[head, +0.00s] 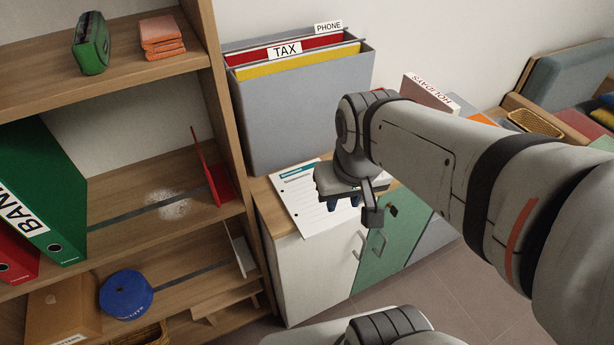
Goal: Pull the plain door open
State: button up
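A low cabinet stands right of the shelf unit. Its plain white door (318,268) is on the left and looks shut, with a metal bar handle (359,246) near its right edge. My wrist hides part of the cabinet top.
A paper sheet (300,203) lies on the cabinet top, in front of a grey file box (300,120) with TAX and PHONE tabs. The wooden shelf unit (229,130) borders the cabinet's left side. Tiled floor (465,295) is open at the lower right.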

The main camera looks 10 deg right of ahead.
aim_at(317, 274)
jog(key=z, duration=0.7)
jog(key=k, duration=0.85)
jog(key=u, duration=0.45)
jog(key=i, duration=0.5)
jog(key=u, duration=0.05)
